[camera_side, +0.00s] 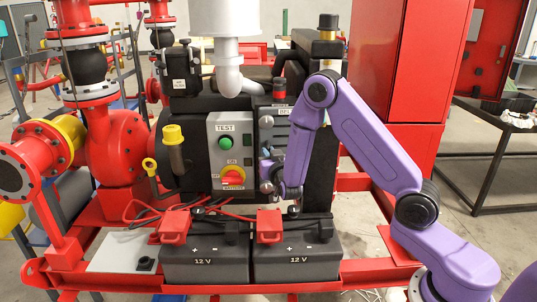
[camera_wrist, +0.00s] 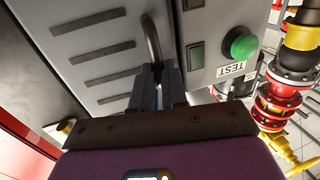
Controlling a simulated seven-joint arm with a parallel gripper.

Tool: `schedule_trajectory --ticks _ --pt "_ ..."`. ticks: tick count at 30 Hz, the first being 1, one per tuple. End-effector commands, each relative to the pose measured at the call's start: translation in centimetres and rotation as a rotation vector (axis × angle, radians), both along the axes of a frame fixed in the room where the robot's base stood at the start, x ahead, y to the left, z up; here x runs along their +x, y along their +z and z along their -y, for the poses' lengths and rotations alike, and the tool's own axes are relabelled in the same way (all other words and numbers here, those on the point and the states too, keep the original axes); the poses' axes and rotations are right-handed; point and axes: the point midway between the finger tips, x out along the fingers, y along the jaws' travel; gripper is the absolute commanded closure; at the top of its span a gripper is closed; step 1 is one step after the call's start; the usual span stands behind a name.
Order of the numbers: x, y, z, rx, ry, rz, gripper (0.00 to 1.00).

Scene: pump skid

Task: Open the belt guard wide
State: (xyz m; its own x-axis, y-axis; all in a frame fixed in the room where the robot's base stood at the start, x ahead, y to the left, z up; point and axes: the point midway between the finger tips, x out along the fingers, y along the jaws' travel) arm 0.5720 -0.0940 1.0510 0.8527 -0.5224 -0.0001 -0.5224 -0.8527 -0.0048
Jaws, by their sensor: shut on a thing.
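The belt guard (camera_wrist: 95,62) is a grey panel with several dark slots, filling the upper left of the wrist view. A black curved handle (camera_wrist: 152,42) stands on its right part. My gripper (camera_wrist: 160,82) is shut on this handle, with one dark finger on each side of it. In the side view, my gripper (camera_side: 268,178) is beside the grey control box, and my purple arm hides most of the guard (camera_side: 281,122). I cannot tell from these views how far the guard stands open.
The grey control box (camera_side: 231,130) with a green TEST button (camera_wrist: 240,43) is close beside the guard. Two black 12 V batteries (camera_side: 295,262) with red terminal covers sit below. A red cabinet (camera_side: 405,60) stands at the right, behind my arm.

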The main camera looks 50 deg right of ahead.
Motion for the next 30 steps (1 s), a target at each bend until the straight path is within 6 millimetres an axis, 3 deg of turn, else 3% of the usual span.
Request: schedule_trajectory --ticks 15,30 --pt "-5.0 -0.1 -0.6 0.000 0.378 -0.005 1.00" --pt "-9.5 0.0 0.5 -0.003 0.744 -0.001 1.00"
